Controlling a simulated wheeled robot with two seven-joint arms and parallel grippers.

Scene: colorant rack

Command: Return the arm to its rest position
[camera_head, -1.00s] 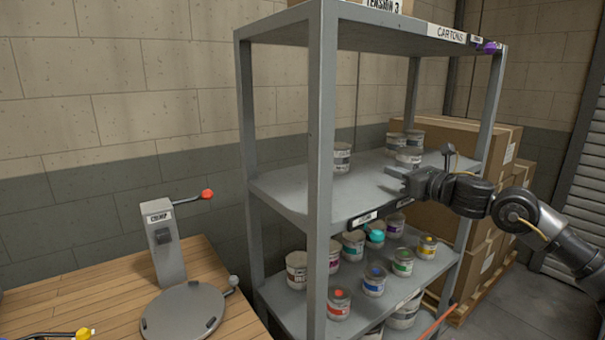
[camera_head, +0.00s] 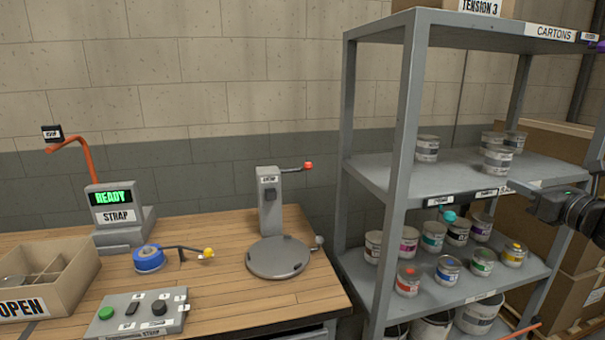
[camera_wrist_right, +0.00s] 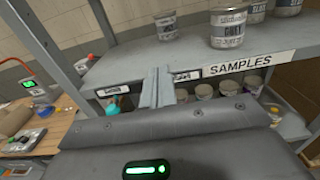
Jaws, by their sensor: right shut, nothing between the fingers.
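My right gripper (camera_head: 512,187) is at the right of the head view, in front of the middle shelf's front edge. Its fingers are together with nothing between them. In the right wrist view the closed fingers (camera_wrist_right: 156,87) point toward the shelf's label edge, with a grey-labelled can (camera_wrist_right: 228,28) beyond them. My right forearm mostly runs out of the head view at the right edge. My left gripper is not in view.
The grey rack (camera_head: 400,130) stands close by, with grey cans (camera_head: 497,160) on its middle shelf and several coloured cans (camera_head: 448,269) below. Cardboard boxes (camera_head: 568,262) are behind it. A wooden workbench (camera_head: 225,236) with a round-plate device (camera_head: 278,257) is at the left.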

